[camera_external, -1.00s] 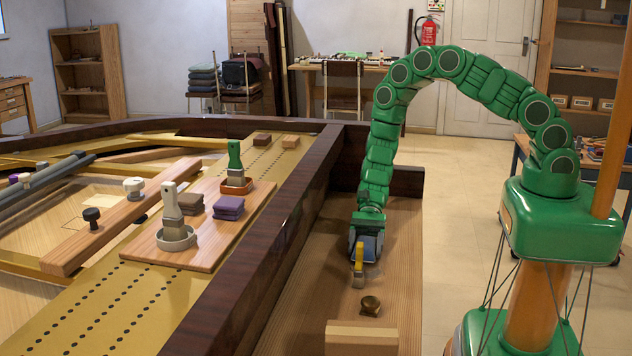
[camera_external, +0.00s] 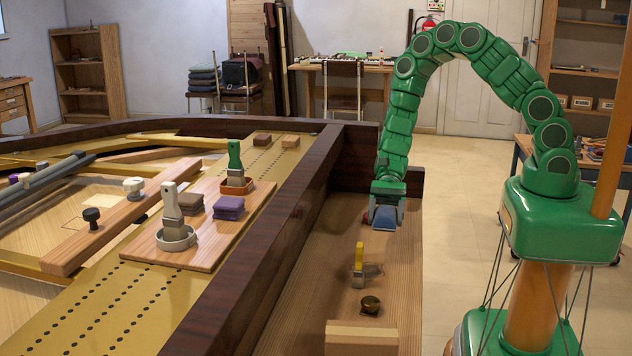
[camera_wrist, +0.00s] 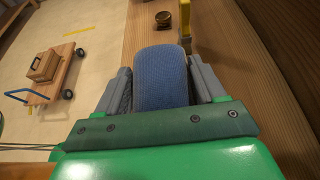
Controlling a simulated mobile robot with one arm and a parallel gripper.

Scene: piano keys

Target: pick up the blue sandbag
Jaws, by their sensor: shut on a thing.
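The blue sandbag (camera_wrist: 160,76) sits between the two grey fingers of my gripper (camera_wrist: 160,88) in the wrist view. A finger presses on each side of it. In the external view my gripper (camera_external: 386,208) points down with the blue sandbag (camera_external: 384,217) in it, mostly hidden by the fingers. It appears to hang above the wooden key bed (camera_external: 325,250), with a soft shadow below.
A yellow-handled brush (camera_external: 359,265) stands on the key bed, with a brass weight (camera_external: 370,305) nearer the camera. A dark wooden rim (camera_external: 285,225) runs along the left. On a board beyond it lie a purple sandbag (camera_external: 229,207) and a brown sandbag (camera_external: 190,202).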

